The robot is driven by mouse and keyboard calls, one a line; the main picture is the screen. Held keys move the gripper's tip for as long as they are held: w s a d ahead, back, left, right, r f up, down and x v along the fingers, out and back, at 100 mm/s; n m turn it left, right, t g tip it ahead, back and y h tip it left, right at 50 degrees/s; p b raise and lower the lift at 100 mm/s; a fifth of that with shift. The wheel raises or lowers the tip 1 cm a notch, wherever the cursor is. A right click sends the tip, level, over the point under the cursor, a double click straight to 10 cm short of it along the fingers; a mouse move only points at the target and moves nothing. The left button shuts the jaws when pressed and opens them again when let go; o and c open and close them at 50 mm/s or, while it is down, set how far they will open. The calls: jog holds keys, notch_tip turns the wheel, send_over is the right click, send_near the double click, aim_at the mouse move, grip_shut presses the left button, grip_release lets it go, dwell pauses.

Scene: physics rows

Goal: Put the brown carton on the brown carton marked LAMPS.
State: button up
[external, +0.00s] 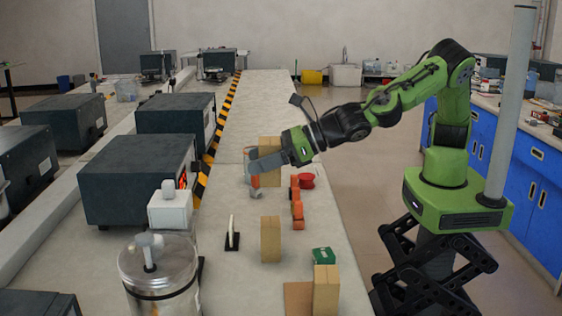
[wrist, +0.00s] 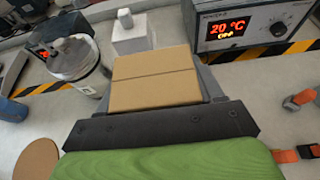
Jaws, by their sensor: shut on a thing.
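My gripper (external: 256,166) reaches left over the bench and is shut on a brown carton (external: 270,178), partly hidden behind the fingers. In the wrist view the held carton (wrist: 155,80) sits between the fingers, with a seam across its face. Two other brown cartons stand upright nearer the camera in the external view: one in the middle of the bench (external: 270,240) and one at the near right (external: 326,290). No LAMPS lettering is readable on any carton, so I cannot tell which is the marked one.
A green box (external: 322,256) lies between the two near cartons. Orange parts (external: 297,203) and a red item (external: 306,181) lie near my gripper. A black stand (external: 232,240), a steel vessel (external: 160,275) and a heater unit (external: 135,180) are to the left.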

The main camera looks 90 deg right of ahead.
notch_tip(320, 180, down, 10)
jog(key=b, duration=0.3)
jog(key=shift+r, duration=0.1)
jog(key=o, duration=1.1)
jog(key=shift+s+r, duration=0.15)
jog(key=p+v, duration=0.2)
jog(key=v, duration=0.9)
jog(key=shift+s, duration=0.25)
